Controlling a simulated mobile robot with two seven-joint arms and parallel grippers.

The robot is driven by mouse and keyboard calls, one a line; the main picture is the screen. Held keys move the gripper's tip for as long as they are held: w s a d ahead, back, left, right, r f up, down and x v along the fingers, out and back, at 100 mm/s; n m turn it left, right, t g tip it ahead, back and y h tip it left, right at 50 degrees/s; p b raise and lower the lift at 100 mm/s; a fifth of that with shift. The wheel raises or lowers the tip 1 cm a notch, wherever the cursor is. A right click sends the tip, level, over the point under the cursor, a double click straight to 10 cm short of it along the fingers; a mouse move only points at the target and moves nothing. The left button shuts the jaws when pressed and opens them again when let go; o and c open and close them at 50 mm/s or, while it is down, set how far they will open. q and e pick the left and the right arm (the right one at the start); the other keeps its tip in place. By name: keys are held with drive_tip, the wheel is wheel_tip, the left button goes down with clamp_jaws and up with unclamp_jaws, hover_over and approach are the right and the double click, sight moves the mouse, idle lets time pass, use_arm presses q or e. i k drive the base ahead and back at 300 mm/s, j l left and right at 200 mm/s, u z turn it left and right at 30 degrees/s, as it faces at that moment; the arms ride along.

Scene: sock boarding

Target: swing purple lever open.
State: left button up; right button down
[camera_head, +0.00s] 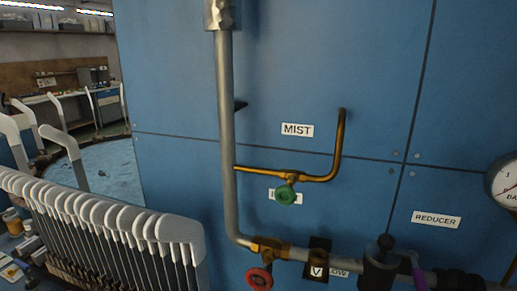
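Neither of my grippers is in view, so nothing is seen touching the lever.
A grey vertical pipe (225,130) bends right along the blue panel (300,60). A red handwheel (259,279), a green knob (286,194) and a gauge (507,183) stick out. White-topped boards (110,215) crowd the lower left.

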sight(419, 279)
drive_tip(key=z, duration=1.55)
